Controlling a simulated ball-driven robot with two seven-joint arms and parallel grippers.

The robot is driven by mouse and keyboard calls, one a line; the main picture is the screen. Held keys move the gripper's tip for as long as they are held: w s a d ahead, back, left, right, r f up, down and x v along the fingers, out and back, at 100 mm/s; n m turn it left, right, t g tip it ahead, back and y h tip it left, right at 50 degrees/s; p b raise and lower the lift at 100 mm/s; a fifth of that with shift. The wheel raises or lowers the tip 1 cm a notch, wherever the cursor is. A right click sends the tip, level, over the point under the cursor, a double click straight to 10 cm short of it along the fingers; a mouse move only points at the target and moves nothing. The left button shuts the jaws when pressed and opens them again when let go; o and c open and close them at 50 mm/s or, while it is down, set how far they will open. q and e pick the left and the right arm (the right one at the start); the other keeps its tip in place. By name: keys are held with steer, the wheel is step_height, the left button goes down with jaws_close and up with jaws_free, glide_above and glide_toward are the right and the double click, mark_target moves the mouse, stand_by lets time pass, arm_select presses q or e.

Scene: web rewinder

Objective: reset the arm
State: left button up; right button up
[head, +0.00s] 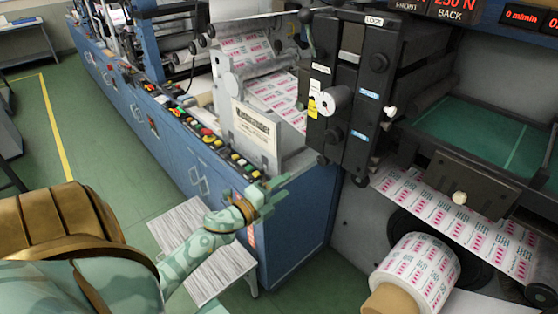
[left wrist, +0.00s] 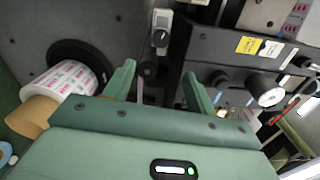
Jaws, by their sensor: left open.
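My left gripper (head: 262,197) is open and empty in the head view, in front of the blue end cabinet of the web rewinder (head: 300,225). In the left wrist view its two green fingers (left wrist: 160,90) stand apart with nothing between them, pointing toward the machine's grey face. My left arm comes in from the lower left and is bent at the wrist. My right gripper is not in view.
A printed label roll (head: 425,270) on a brown core sits low at the right. A black unit with knobs (head: 350,90) stands above the cabinet. A white slatted step (head: 205,250) lies below my left wrist. Green floor (head: 115,160) is clear at the left.

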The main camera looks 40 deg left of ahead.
arm_select(q)
steer(key=shift+s, duration=0.25)
stand_by(0.4)
steer(key=s+f+n+g+y, duration=0.2)
steer(key=s+f+n+g, duration=0.35)
steer(key=f, duration=0.95)
steer(key=s+f+n+g+y, duration=0.1)
steer(key=s+f+n+g, duration=0.2)
steer(key=s+f+n, duration=0.9)
steer(key=s+d+f+g, duration=0.3)
steer(key=s+d+f, duration=0.2)
steer(key=s, duration=0.3)
steer(key=s+d+f+g+h+b, duration=0.1)
steer(key=s+d+f+g, duration=0.1)
steer(key=s+d+f, duration=0.2)
steer(key=s+d+f+m+g+b, duration=0.1)
steer(key=s+d+f+g, duration=0.2)
steer(key=s+f, duration=0.7)
steer(key=s+d, duration=0.2)
steer(key=s, duration=0.1)
steer(key=shift+s+d+g+h, duration=0.2)
steer(key=shift+d+g+h, duration=0.1)
steer(key=shift+g+h, duration=0.1)
